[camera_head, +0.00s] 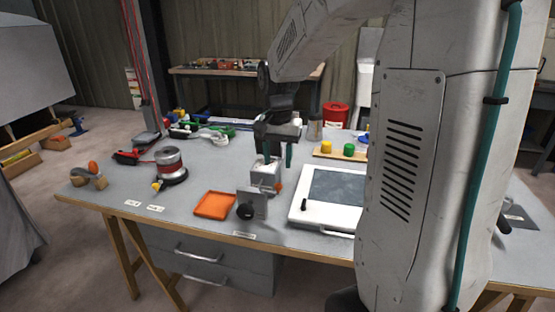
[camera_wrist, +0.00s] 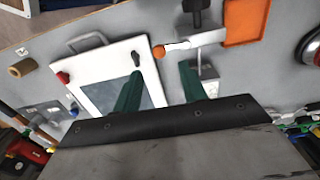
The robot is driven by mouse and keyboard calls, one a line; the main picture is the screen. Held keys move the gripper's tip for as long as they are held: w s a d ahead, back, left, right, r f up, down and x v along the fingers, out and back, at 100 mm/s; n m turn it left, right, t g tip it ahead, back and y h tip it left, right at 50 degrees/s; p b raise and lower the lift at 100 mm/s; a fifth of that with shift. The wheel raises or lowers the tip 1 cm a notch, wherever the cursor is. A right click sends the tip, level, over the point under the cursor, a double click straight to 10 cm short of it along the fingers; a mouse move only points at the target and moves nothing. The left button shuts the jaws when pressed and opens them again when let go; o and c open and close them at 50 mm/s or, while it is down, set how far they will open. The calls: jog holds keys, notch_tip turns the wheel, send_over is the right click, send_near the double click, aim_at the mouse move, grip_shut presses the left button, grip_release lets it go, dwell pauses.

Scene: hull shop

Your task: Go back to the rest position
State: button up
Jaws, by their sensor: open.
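My gripper (camera_head: 275,155) hangs over the middle of the grey workbench (camera_head: 115,190). In the wrist view its two green fingers (camera_wrist: 160,88) stand wide apart with nothing between them. A metal block fixture with a dark knob and an orange tip (camera_head: 262,185) stands just below and beside the fingers. It shows in the wrist view beside the right finger (camera_wrist: 195,42); whether they touch I cannot tell. My arm rises from the gripper to the upper right and hides the right part of the bench.
An orange tray (camera_head: 215,205) lies left of the fixture. A white framed panel (camera_head: 296,212) lies to its right. A spool (camera_head: 170,163), red and green tools and a rail with yellow and green knobs (camera_head: 325,155) stand around.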

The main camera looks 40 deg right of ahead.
dwell(0.3)
jog(key=shift+s+a+f+n, duration=0.1)
jog(key=shift+s+n, duration=0.15)
jog(key=shift+n, duration=0.15)
jog(key=s+a+r+n, duration=0.2)
jog(key=s+a+n, duration=0.1)
jog(key=s, duration=0.4)
jog(key=s+a+r+n+t, duration=0.1)
jog(key=s+a+r+n, duration=0.1)
jog(key=s+a, duration=0.4)
jog(key=s+a+r+n, duration=0.2)
jog(key=s+a+n, duration=0.2)
jog(key=s, duration=0.5)
jog(key=shift+s+a+r+n, duration=0.15)
jog(key=shift+s+a+n, duration=0.25)
jog(key=shift+a, duration=0.15)
jog(key=shift+c, duration=0.6)
jog(key=shift+d, duration=0.1)
